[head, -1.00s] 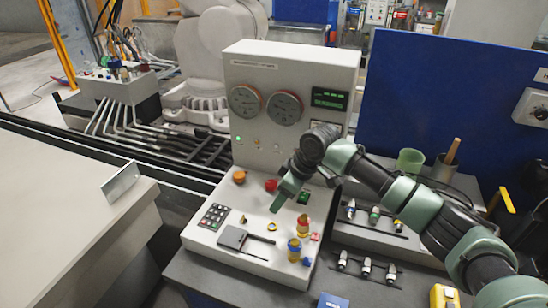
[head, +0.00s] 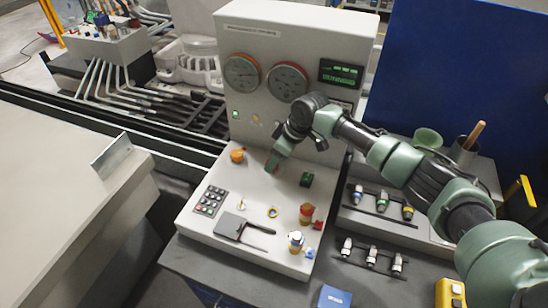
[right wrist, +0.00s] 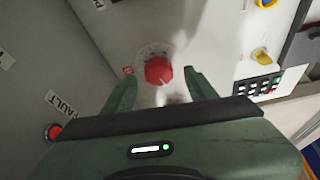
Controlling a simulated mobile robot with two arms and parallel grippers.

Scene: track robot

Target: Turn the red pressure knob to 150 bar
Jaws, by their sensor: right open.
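The red pressure knob (right wrist: 158,70) sits on the light console face with a printed scale around it, in the right wrist view. My right gripper (right wrist: 161,74) is open, with one fingertip to each side of the knob in that view. Whether the fingertips are level with the knob or still above it, I cannot tell. In the head view my right gripper (head: 274,164) points down at the console (head: 262,190) and hides most of the knob. Two round gauges (head: 288,81) and a green display (head: 341,73) are on the upright panel. My left gripper is not in view.
A red button (right wrist: 53,132) marked FAULT shows in the right wrist view. Connectors (head: 371,256) stand right of the console.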

